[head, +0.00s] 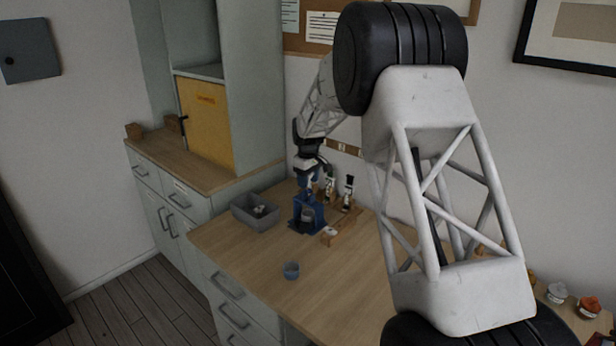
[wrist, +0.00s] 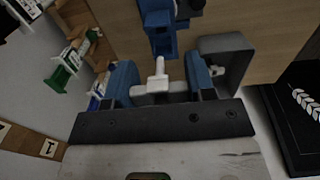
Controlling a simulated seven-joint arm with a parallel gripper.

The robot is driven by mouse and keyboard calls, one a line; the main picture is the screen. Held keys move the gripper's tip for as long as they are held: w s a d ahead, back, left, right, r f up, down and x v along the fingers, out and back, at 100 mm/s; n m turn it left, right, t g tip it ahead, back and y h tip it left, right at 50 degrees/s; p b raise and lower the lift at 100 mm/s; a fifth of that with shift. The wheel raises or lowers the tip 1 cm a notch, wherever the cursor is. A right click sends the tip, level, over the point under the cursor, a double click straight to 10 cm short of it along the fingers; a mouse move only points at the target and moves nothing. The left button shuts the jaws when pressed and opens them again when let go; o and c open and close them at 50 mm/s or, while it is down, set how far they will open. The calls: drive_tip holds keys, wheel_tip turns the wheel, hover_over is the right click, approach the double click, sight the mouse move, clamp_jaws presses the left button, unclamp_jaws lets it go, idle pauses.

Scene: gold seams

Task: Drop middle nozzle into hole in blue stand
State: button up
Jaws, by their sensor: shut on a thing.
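My gripper (wrist: 160,84) is shut on a white nozzle (wrist: 158,68), gripped across its wide body between the two blue fingers. The nozzle's narrow stem points toward the blue stand (wrist: 158,38) in the wrist view. In the head view my gripper (head: 307,184) is just above the blue stand (head: 308,221), which stands on the wooden counter. The nozzle is too small and covered to make out clearly there. The stand's hole is not clearly visible, and I cannot tell whether the nozzle's tip touches the stand.
A wooden rack (head: 330,238) with other nozzles (head: 348,191) stands right of the stand, close to my gripper. A grey bin (head: 251,221) with small pieces is at its left. The front counter is otherwise largely clear.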

drive_tip(key=shift+f, duration=0.45)
drive_tip(key=shift+f, duration=4.05)
idle(3.5)
